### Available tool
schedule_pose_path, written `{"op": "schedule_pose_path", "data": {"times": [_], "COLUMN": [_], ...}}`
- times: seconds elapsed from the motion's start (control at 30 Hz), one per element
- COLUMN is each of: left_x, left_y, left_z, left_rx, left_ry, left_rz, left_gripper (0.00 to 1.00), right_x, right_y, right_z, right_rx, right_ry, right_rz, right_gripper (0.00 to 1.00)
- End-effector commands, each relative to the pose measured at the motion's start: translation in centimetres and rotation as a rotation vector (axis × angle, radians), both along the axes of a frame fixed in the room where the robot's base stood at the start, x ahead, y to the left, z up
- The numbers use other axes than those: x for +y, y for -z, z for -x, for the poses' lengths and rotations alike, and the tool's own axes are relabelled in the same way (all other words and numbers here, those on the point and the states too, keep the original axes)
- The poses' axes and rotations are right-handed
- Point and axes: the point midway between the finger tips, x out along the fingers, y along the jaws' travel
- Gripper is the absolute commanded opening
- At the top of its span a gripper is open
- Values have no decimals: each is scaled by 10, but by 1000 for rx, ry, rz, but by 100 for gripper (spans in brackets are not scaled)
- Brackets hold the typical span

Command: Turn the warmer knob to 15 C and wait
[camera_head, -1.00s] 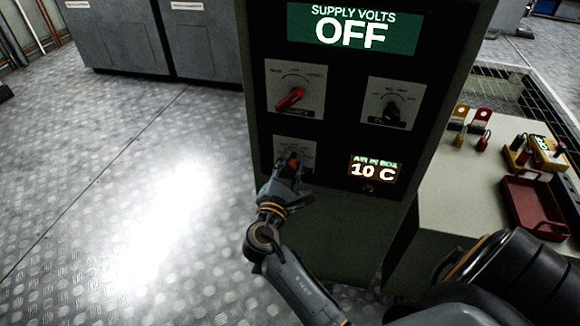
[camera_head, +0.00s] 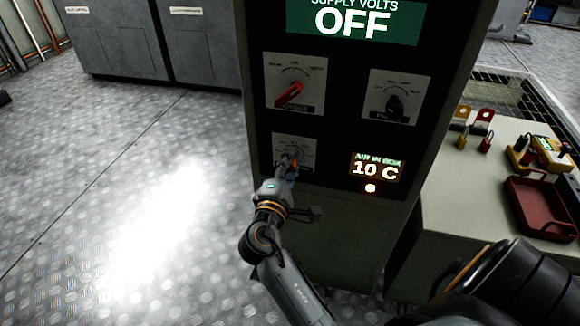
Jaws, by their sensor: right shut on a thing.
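The control cabinet (camera_head: 345,240) stands upright in front of me. The warmer knob (camera_head: 294,163) is on the lower left dial plate (camera_head: 307,143), mostly hidden by my gripper; its pointing cannot be read. My right gripper (camera_head: 287,165) is shut on this knob. The display (camera_head: 376,168) beside it reads "AIR IN BOX 10 C". A small lamp (camera_head: 370,188) below the display glows. My left gripper is out of view.
A red knob (camera_head: 290,94) and a black knob (camera_head: 395,105) sit above, under a "SUPPLY VOLTS OFF" display (camera_head: 355,22). To the right, a bench (camera_head: 465,190) holds a red tray (camera_head: 540,207) and several connectors. The floor at left is clear.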

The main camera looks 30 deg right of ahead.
Motion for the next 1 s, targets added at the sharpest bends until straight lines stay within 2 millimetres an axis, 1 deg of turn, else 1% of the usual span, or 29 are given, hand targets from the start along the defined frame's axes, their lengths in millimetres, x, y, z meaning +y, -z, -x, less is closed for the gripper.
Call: {"op": "schedule_pose_path", "data": {"times": [0.47, 0.5, 0.6, 0.87, 1.0], "left_x": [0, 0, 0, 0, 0], "left_y": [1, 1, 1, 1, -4], "left_z": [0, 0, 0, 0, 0], "left_rx": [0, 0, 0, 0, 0], "left_ry": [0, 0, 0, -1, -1], "left_rz": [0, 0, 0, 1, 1], "left_gripper": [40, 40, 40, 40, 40], "right_x": [0, 0, 0, 0, 0], "right_y": [1, 1, 1, 0, -2], "right_z": [0, 0, 0, 0, 0], "right_rx": [-9, -9, -8, -9, 22], "right_ry": [1, 1, 1, 0, 0], "right_rz": [-11, -11, -11, -9, 19], "right_gripper": [0, 34, 54, 54, 54]}}
